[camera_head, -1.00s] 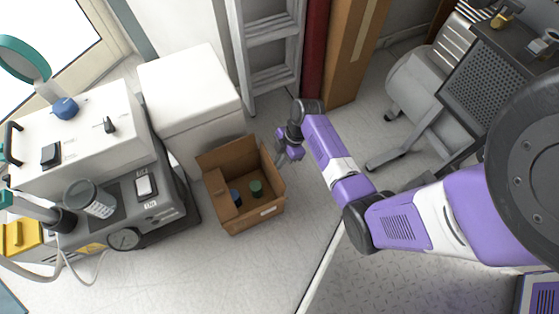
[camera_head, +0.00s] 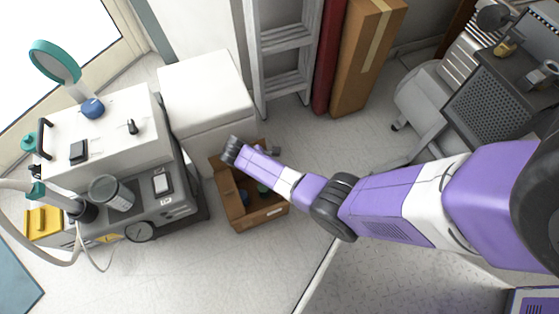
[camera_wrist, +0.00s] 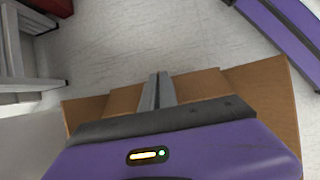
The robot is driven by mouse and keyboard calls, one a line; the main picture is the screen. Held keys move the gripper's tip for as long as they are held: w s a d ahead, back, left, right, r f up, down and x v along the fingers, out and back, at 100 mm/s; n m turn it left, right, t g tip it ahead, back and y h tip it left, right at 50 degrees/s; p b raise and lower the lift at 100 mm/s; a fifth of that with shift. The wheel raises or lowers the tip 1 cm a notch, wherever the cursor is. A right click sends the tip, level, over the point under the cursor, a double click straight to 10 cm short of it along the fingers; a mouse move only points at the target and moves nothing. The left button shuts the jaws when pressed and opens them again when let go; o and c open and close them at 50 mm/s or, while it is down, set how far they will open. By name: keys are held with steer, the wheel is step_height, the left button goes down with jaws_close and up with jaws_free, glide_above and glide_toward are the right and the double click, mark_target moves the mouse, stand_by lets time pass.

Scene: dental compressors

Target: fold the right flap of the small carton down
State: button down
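The small open carton (camera_head: 262,217) is brown and stands on the floor. A flap (camera_head: 231,207) shows along its left side, and a blue and a green item are partly visible inside. My forearm and wrist lie over its upper part and hide much of the right side, so I cannot tell the right flap's angle. My gripper (camera_wrist: 157,90) has its two grey fingers together, with nothing seen between them. In the wrist view, brown carton panels (camera_wrist: 266,88) spread on both sides behind the fingers; contact is unclear.
A white box (camera_head: 207,88) stands close behind the carton, and a grey compressor unit (camera_head: 165,205) is to its left. A ladder (camera_head: 285,60), a red roll and a tall brown box (camera_head: 365,60) stand behind. The floor in front is clear.

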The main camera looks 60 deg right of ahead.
steer(key=w+a+f+g+h+b, duration=0.1)
steer(key=h+b, duration=0.1)
steer(key=b, duration=0.1)
steer(key=shift+a+f, duration=0.1)
steer(key=g+h+b, duration=0.1)
steer(key=b, duration=0.1)
steer(key=h+b, duration=0.1)
steer(key=b, duration=0.1)
steer(key=shift+w+a+f+g+b, duration=0.15)
steer(key=shift+w+a+g+b, duration=0.05)
steer(key=shift+a+g+b, duration=0.2)
steer(key=shift+h, duration=0.3)
steer(key=c, duration=1.6)
jaws_free()
steer(key=shift+c, duration=0.2)
steer(key=shift+r, duration=0.2)
step_height(320, 180, up, 20)
steer(key=p, duration=1.4)
steer(key=shift+f, duration=0.15)
